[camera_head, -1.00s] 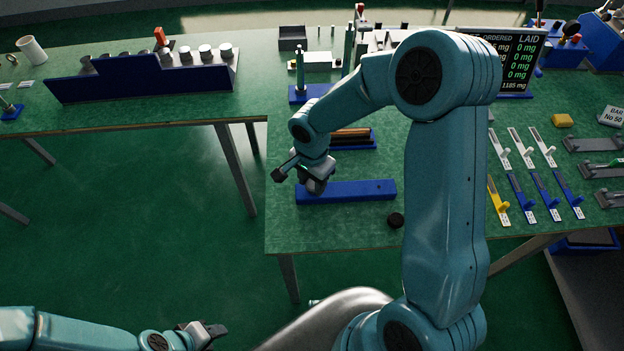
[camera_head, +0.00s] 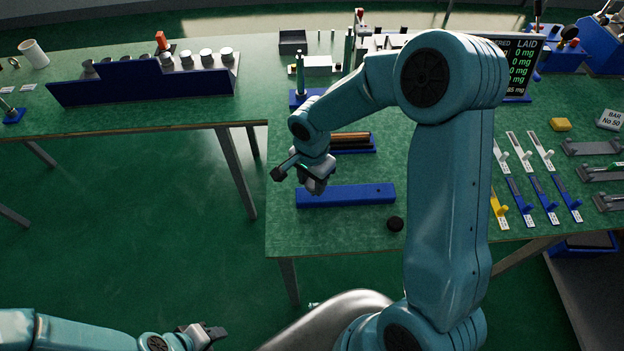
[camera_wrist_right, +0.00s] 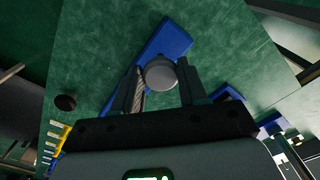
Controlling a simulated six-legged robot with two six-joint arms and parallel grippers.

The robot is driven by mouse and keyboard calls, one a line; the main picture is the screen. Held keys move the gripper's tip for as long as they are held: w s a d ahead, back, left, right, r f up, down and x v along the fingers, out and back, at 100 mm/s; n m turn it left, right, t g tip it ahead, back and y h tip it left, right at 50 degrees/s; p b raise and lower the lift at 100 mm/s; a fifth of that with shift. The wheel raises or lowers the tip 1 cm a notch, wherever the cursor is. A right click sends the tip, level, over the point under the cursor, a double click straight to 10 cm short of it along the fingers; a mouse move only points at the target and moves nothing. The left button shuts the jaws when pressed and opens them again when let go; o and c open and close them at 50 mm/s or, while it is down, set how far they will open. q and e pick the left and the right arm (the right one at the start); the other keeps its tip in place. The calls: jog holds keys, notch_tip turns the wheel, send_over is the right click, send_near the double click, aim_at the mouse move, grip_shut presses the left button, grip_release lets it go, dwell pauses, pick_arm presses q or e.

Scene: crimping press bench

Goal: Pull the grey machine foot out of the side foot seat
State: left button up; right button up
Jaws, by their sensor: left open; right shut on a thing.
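The grey machine foot (camera_wrist_right: 161,73) shows as a round grey disc between the fingers of my right gripper (camera_wrist_right: 160,88) in the right wrist view. That gripper is shut on it. In the head view my right gripper (camera_head: 313,178) holds the foot above the left end of the long blue side foot seat (camera_head: 355,194). The picture does not clearly show whether the foot's lower end is clear of the seat. The seat also shows in the wrist view (camera_wrist_right: 165,40). My left gripper (camera_head: 208,333) is open and empty at the bottom left, away from the bench.
Yellow and blue tagged pieces (camera_head: 530,200) lie to the right. The bench's front left corner is clear.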

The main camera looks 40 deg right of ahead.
dwell(0.4)
jog(key=shift+r+p, duration=0.45)
jog(key=shift+r, duration=1.05)
jog(key=shift+r+p, duration=0.55)
jog(key=shift+r, duration=0.95)
jog(key=shift+r+p, duration=0.65)
jog(key=shift+r, duration=0.85)
notch_tip(320, 180, up, 3)
jog(key=shift+p, duration=0.7)
